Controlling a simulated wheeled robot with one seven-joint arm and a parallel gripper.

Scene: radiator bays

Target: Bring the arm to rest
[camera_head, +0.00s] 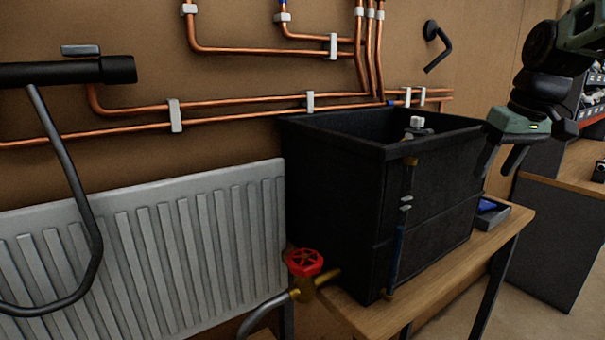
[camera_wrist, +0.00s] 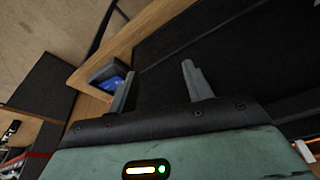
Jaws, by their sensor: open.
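My gripper (camera_head: 502,158) is at the right in the head view, in the air beside the right side of the black tank (camera_head: 335,215). Its fingers point down. In the wrist view my gripper (camera_wrist: 160,85) shows two grey fingers spread apart with nothing between them. The dark side of the tank (camera_wrist: 235,45) fills the right part of the wrist view. My arm reaches in from the upper right of the head view.
The tank stands on a wooden bench (camera_head: 455,278) with a small tray (camera_head: 492,214) holding something blue. A red valve wheel (camera_head: 305,262), a white radiator (camera_head: 150,250) and copper pipes (camera_head: 250,103) are at the left. A second bench (camera_head: 565,181) stands at the right, with floor between.

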